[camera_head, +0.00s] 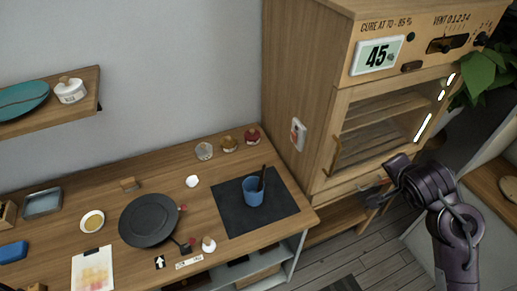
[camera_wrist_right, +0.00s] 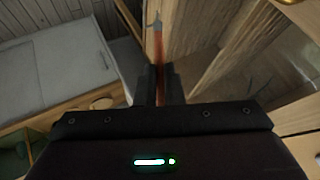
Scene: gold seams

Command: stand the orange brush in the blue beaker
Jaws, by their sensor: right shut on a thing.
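The blue beaker (camera_head: 253,194) stands upright on a dark mat (camera_head: 228,212) on the wooden bench, with a dark stick-like thing leaning in it. My right gripper (camera_head: 372,194) is at the right, in front of the wooden cabinet and well right of the beaker. In the right wrist view its two fingers (camera_wrist_right: 161,82) are shut on a thin orange brush (camera_wrist_right: 158,45) with a grey tip pointing away from the wrist. My left gripper is not in view.
The wooden cabinet (camera_head: 326,100) with a glazed door stands right of the beaker. A black round plate (camera_head: 149,220) lies left of the mat. Several small jars (camera_head: 228,144) stand behind the mat. The mat around the beaker is clear.

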